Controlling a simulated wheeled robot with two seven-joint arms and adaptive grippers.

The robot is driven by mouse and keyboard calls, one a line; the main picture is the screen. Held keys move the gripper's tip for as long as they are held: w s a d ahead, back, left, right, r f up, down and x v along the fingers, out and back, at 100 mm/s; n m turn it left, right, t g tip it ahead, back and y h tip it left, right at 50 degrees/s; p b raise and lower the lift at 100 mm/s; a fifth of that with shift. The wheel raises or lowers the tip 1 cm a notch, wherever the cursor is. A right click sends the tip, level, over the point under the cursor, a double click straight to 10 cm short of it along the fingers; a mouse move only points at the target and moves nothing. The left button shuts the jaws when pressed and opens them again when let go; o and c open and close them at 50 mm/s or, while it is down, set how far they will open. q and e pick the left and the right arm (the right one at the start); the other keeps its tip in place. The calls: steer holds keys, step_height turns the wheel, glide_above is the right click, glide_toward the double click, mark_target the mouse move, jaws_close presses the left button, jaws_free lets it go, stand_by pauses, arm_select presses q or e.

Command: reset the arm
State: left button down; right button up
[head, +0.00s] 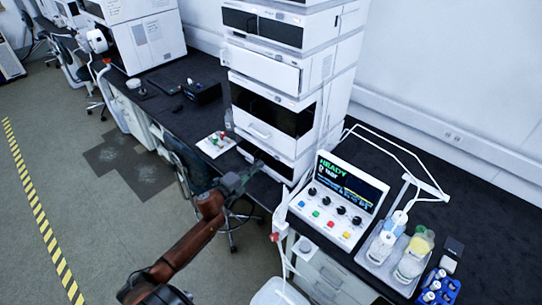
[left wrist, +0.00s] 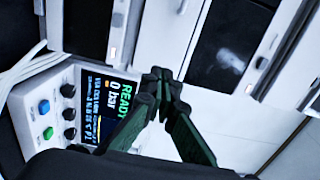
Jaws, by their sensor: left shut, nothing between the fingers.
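My left arm comes in from the lower left in the head view, and its left gripper (head: 243,178) is in front of the chromatography stack (head: 268,140). In the left wrist view the gripper (left wrist: 158,82) has its dark green fingers together at the tips, with nothing held. Behind the fingers in that view are the control box (left wrist: 75,105), its screen reading "READY 0 bar", and white stack panels. The control box (head: 335,200) stands right of the gripper in the head view. My right gripper is in neither view.
A white tray (head: 217,146) with small items lies on the dark bench left of the stack. A bottle tray (head: 376,262) and a blue vial rack (head: 437,290) are at the lower right. A chair (head: 190,165) stands below the bench. The floor at left is open.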

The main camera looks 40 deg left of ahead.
arm_select(q)
steer(key=shift+s, duration=0.1)
steer(key=s+f+n+g+y, duration=0.1)
steer(key=s+f+n+g, duration=0.45)
steer(key=f, duration=0.95)
steer(key=s+f+n+y, duration=0.2)
steer(key=s+f, duration=0.6)
steer(key=f, duration=0.7)
steer(key=s+f+n+g+y, duration=0.1)
steer(key=s+f+n+g, duration=0.45)
steer(key=f, duration=0.95)
steer(key=s+d+f+n+g, duration=0.1)
steer(key=s+d+f, duration=0.5)
steer(key=s, duration=0.6)
steer(key=s+d+f+n+g+h, duration=0.1)
steer(key=s+d+f+n+g, duration=0.1)
steer(key=s+d+f, duration=0.5)
steer(key=s+d+f+n+g+h, duration=0.1)
steer(key=s+d+f+g, duration=0.2)
steer(key=s, duration=1.6)
steer(key=d+f, duration=0.3)
steer(key=f, duration=0.3)
steer(key=shift+s+d+n, duration=0.15)
steer(key=shift+d+n, duration=0.1)
steer(key=shift+n, duration=0.05)
